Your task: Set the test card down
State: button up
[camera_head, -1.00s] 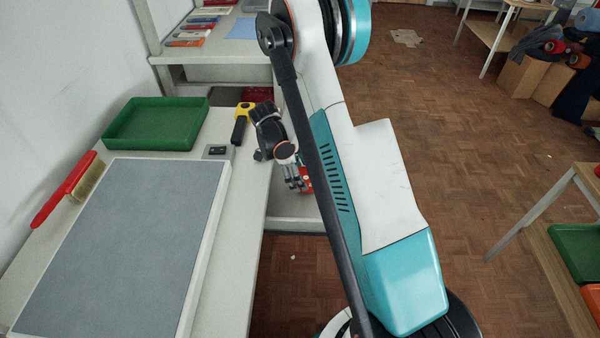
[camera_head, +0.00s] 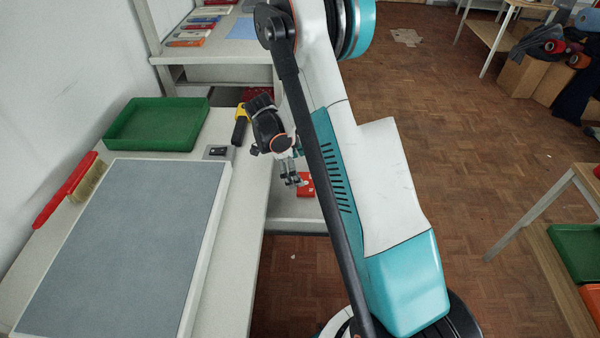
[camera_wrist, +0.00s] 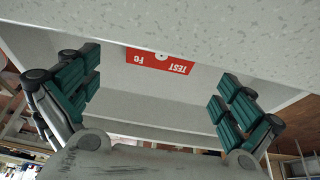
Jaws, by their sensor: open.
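The red test card (camera_head: 307,184) lies on the pale lower shelf under the workbench's right edge. The wrist view shows the card (camera_wrist: 158,63) with white lettering, upside down, and a small round mark. The bench edge above cuts close to the card's far side there. My gripper (camera_head: 295,184) is just left of the card in the head view. In the wrist view my gripper (camera_wrist: 158,88) is open and empty, with its green-padded fingers wide apart on either side, clear of the card.
The workbench (camera_head: 240,220) overhangs the lower shelf (camera_head: 295,208). On the bench are a grey mat (camera_head: 120,250), a green tray (camera_head: 155,125), a red-handled brush (camera_head: 65,190), a small switch box (camera_head: 217,152) and a yellow-and-black tool (camera_head: 240,125). Open floor lies to the right.

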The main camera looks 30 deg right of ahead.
jog(key=a+r+n+t+p, duration=0.1)
jog(key=a+r+n+p, duration=0.15)
jog(key=r, duration=0.65)
jog(key=a+r+n+t+p, duration=0.1)
jog(key=a+r+n, duration=0.2)
jog(key=r, duration=0.7)
jog(key=s+a+r+n+t+y, duration=0.2)
jog(key=s+a+r+n+t, duration=0.2)
jog(key=s+n, duration=0.5)
jog(key=s+a+r+n+t+y, duration=0.1)
jog(key=s+a+r+n+t, duration=0.2)
jog(key=s+a+r+n, duration=0.3)
jog(key=s+r+n, duration=0.2)
jog(key=s+n, duration=0.2)
jog(key=s, duration=0.2)
jog(key=shift+a+t+y, duration=0.15)
jog(key=shift+t+y, duration=0.25)
jog(key=shift+r, duration=0.1)
